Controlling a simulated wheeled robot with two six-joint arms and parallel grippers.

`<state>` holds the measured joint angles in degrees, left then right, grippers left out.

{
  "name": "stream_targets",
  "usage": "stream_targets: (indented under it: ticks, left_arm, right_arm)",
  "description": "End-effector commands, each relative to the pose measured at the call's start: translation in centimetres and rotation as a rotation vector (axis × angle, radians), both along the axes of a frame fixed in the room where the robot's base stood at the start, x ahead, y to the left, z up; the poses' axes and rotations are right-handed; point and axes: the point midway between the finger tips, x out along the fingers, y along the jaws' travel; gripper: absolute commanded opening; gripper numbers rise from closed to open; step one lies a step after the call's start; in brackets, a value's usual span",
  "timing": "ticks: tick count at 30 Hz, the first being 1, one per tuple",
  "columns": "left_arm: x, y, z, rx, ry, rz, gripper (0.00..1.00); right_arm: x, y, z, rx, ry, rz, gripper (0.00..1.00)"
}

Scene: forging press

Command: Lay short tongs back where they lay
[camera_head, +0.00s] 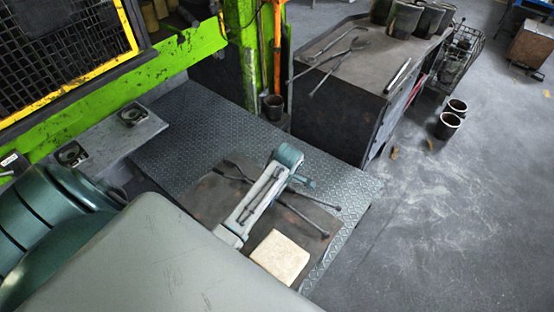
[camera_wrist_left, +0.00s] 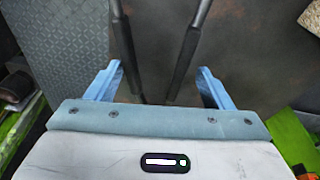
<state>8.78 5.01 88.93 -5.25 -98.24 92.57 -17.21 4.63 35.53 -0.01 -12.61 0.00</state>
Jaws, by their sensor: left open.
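A pair of dark tongs (camera_head: 306,219) lies on a dark brown plate (camera_head: 213,202) under my left arm. Its jaw end points left and its two handles spread to the right; my arm hides the middle. In the left wrist view my left gripper (camera_wrist_left: 160,69) is open, with blue fingers on either side. The two dark tong handles (camera_wrist_left: 185,58) run between the fingers, apart from both. Whether the gripper is level with the handles or above them I cannot tell. The fingers are not clear in the head view. My right gripper is not in view.
A cream block (camera_head: 280,257) sits beside the handles. A dark table (camera_head: 345,85) behind holds more tongs (camera_head: 335,62), a bar (camera_head: 397,76) and pots (camera_head: 406,20). The green press (camera_head: 165,73) stands left. Floor at right is mostly clear, with two pots (camera_head: 448,126).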

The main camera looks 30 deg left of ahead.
Motion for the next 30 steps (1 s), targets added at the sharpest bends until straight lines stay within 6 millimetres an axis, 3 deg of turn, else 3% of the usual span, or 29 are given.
stream_targets:
  ticks: [3,7,17,28,29,30]
  left_arm:
    - [0.0,0.0,0.0,0.000,0.001,0.000,0.77]
    - [0.0,0.0,-0.1,0.000,0.001,0.000,1.00]
    - [0.0,-0.2,0.6,-0.001,0.000,0.000,1.00]
    - [0.2,-1.4,7.5,-0.001,-0.004,0.000,1.00]
    - [0.1,-1.5,8.2,-0.001,-0.004,0.000,1.00]
    - [0.1,-1.6,9.3,-0.001,0.000,0.000,1.00]
  right_arm:
    - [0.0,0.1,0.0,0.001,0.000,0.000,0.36]
    - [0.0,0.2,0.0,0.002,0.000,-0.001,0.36]
    - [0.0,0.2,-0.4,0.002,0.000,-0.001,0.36]
    - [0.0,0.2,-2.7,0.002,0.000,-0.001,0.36]
    - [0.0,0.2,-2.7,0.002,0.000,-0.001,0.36]
    - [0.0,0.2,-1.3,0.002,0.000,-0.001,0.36]
